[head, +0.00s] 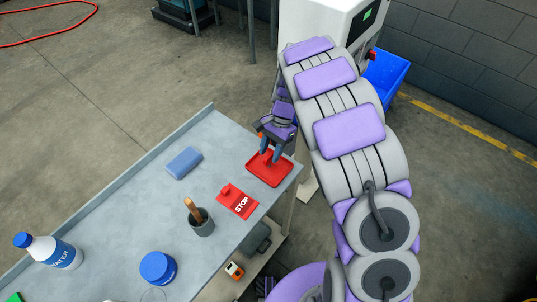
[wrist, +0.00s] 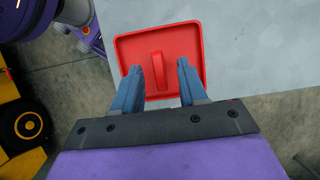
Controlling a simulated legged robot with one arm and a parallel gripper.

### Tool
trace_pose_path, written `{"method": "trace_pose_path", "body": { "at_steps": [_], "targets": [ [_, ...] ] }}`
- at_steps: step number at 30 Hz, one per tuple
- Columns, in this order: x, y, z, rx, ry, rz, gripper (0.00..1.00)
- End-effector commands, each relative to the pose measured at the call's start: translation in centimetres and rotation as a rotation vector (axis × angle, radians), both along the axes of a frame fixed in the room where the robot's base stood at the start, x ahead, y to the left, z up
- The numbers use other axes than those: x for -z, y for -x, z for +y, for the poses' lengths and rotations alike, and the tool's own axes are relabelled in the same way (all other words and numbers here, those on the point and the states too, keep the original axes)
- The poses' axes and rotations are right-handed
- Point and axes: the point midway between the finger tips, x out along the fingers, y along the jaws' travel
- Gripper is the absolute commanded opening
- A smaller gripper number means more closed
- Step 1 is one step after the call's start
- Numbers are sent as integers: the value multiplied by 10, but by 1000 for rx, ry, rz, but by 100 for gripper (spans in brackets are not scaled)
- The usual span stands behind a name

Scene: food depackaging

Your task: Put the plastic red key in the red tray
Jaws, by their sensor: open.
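The red tray (head: 283,178) lies at the right end of the grey table. In the wrist view the red tray (wrist: 196,34) is ahead of my gripper. A small, elongated red piece (wrist: 159,73) lies inside the tray and looks like the plastic red key. My gripper (head: 269,159) points down over the tray. In the wrist view my gripper (wrist: 158,66) is open, with one blue finger on each side of the red piece and visible gaps between. In the head view the fingers hide part of the tray's inside.
A red STOP tag (head: 241,205) with a small red block lies left of the tray on the table (head: 150,215).

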Motion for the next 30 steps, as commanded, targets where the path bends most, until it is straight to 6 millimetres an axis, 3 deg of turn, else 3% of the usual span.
{"method": "trace_pose_path", "body": {
  "at_steps": [6, 12, 24, 30],
  "targets": [
    [-46, -15, -11, 0, -1, -3, 42],
    [-75, -24, -18, 0, -1, -1, 42],
    [-87, -27, -23, -1, 3, 0, 42],
    [-112, -8, -41, -22, 28, -31, 42]
  ]
}}
